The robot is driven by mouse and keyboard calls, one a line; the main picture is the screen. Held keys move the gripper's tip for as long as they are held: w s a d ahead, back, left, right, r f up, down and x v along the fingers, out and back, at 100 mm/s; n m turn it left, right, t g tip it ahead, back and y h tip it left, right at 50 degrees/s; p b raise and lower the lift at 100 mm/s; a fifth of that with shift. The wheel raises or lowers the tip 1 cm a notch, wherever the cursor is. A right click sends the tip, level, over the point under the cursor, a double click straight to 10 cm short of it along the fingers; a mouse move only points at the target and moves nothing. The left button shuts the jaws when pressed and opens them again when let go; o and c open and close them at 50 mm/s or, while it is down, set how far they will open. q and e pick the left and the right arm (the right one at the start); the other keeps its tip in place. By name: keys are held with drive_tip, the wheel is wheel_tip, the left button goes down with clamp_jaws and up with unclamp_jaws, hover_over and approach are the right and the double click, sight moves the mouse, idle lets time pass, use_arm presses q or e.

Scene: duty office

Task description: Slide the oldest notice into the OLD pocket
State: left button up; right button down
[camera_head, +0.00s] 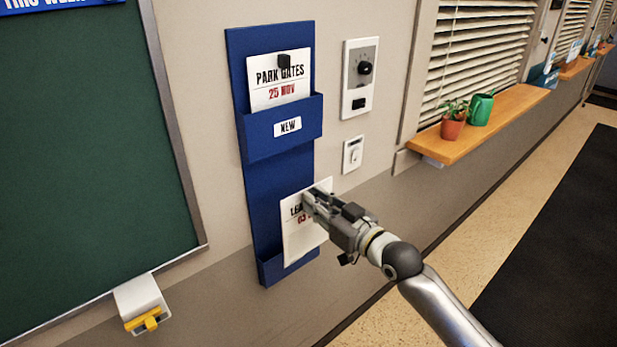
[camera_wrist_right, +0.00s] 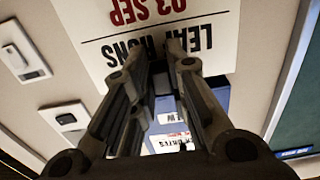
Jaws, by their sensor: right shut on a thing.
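My right gripper (camera_head: 308,203) is shut on the upper part of a white notice (camera_head: 303,240) dated 03 SEP; its title is partly covered. The notice also shows upside down in the right wrist view (camera_wrist_right: 225,55). It hangs slightly tilted at the lower pocket (camera_head: 270,274) of a blue wall holder (camera_head: 281,175). It overlaps the pocket's front in the picture and no OLD label shows; I cannot tell whether its lower edge is inside. Another notice, PARK GATES 25 NOV (camera_head: 265,97), stands in the upper pocket (camera_head: 255,143) labelled NEW. My left gripper is out of view.
A dial panel (camera_head: 351,95) and a small switch (camera_head: 353,155) are on the wall right of the holder. A green board (camera_head: 80,160) is at left, with a white holder with a yellow part (camera_head: 143,300) below. A wooden sill (camera_head: 500,115) bears a potted plant (camera_head: 453,121) and watering can (camera_head: 481,108).

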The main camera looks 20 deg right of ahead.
drive_tip(key=shift+f+b+x, duration=0.15)
drive_tip(key=shift+b+x, duration=0.6)
drive_tip(key=shift+x, duration=1.25)
drive_tip(key=shift+f+b+x, duration=0.15)
drive_tip(key=shift+b+x, duration=0.6)
drive_tip(key=shift+x, duration=1.2)
wheel_tip(320, 180, down, 11)
drive_tip(key=b, duration=0.7)
drive_tip(key=c, duration=1.3)
unclamp_jaws()
